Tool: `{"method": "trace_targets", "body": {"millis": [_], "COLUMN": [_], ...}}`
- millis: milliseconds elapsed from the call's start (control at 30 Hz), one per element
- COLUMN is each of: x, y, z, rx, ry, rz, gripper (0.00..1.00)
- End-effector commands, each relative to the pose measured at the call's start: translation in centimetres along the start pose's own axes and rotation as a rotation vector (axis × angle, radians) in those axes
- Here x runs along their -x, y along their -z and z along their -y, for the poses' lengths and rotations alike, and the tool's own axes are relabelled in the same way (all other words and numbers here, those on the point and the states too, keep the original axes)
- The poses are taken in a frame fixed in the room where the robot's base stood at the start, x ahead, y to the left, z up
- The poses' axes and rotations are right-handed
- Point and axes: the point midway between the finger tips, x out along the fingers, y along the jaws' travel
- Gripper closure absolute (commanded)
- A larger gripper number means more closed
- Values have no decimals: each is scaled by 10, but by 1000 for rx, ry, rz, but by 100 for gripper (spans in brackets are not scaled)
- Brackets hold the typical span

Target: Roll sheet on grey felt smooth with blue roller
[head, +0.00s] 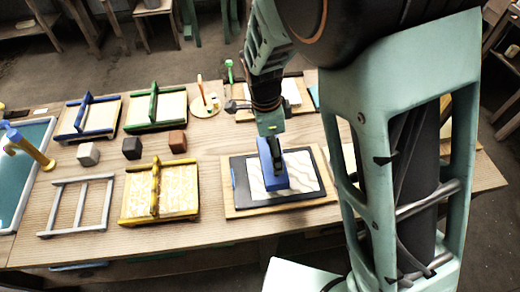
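A cream sheet (306,172) with wavy darker lines lies on a dark grey felt (240,188), which rests on a wooden board (230,208) near the table's front edge. The blue roller (265,163) is on or just over the left-middle part of the sheet, its long side running away from me. Contact with the sheet cannot be told. My gripper (274,150) comes down from above and appears shut on the roller's upper part. The fingertips are small and partly hidden. The roller and gripper cover part of the sheet.
Left of the board stand a yellow-framed mould (160,190), a grey frame (77,206) and several small blocks (132,148). Blue (90,117) and green (156,108) framed moulds lie behind. A teal-filled vat (30,160) is far left. My arm hides the table's right side.

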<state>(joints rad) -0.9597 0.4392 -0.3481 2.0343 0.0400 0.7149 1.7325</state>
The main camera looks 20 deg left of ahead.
Motion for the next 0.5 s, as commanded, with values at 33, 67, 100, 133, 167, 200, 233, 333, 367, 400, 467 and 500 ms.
{"method": "trace_targets", "body": {"millis": [33, 67, 100, 133, 167, 200, 233, 333, 367, 400, 467, 500], "x": [-2, -2, -3, -4, -4, -5, -5, -7, -8, -8, -9, -10], "y": [8, 12, 18, 22, 26, 32, 36, 49, 54, 59, 67, 73], "z": [0, 1, 1, 1, 1, 1, 1, 1, 1, 0, 0, 1], "rx": [-2, -3, -4, -3, -3, -4, -3, -2, -3, -2, -3, -3], "ry": [2, 2, 3, 3, 3, 2, 2, 2, 2, 2, 2, 1], "rz": [1, 1, 1, 1, 1, 0, 0, 0, 1, 1, 0, 0], "gripper": [32, 32, 32, 32, 32, 32, 32, 32, 32, 32, 32, 32]}}
